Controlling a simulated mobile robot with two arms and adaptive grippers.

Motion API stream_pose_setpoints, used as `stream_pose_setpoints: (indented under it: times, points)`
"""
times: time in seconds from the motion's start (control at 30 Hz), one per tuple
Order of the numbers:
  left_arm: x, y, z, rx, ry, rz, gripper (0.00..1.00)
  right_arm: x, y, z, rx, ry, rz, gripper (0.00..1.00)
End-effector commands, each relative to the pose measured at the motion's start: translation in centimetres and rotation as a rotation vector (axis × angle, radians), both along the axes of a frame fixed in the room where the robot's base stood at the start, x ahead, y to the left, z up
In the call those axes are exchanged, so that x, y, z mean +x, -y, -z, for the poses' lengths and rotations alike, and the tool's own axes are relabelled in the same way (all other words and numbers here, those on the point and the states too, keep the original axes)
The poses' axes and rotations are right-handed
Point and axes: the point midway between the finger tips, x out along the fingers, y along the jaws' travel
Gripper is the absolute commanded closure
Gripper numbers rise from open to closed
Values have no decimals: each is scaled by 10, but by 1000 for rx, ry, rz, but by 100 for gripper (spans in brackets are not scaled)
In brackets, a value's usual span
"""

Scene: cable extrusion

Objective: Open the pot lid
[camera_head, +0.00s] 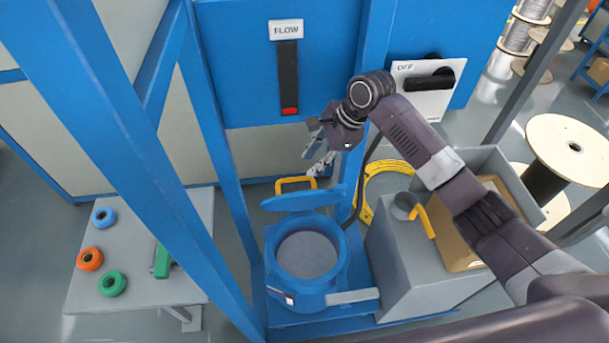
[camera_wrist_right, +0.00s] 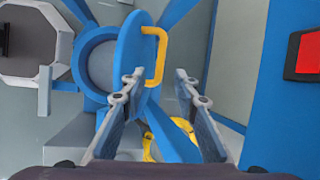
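The blue pot (camera_head: 306,262) stands on a blue base, with grey material inside. Its blue lid (camera_head: 303,199) is tilted up at the back, and the pot mouth is uncovered. The lid has a yellow handle (camera_head: 295,184). My right gripper (camera_head: 318,161) is just above and right of the handle. Its fingers (camera_wrist_right: 155,90) are apart with nothing between them, and the handle lies beyond their tips. My left gripper is not in view.
A blue panel with a FLOW slider (camera_head: 288,75) and an OFF switch (camera_head: 428,83) is behind. Blue posts stand left of the pot. A side table (camera_head: 135,285) holds coloured rings. Yellow cable lies behind the pot.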

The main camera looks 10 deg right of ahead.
Motion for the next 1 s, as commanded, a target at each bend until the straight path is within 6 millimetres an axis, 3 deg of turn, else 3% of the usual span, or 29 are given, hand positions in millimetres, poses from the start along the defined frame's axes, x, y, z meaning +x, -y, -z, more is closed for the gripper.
stream_pose_setpoints:
  times: [0.23, 0.63, 1.0]
  points:
    - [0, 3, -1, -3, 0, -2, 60, 2, -2, 11, 22, -27, 84, 72]
    - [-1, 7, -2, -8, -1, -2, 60, 13, -24, 63, 21, -25, 80, 72]
    - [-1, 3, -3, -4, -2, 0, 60, 14, -27, 71, 20, -23, 80, 72]
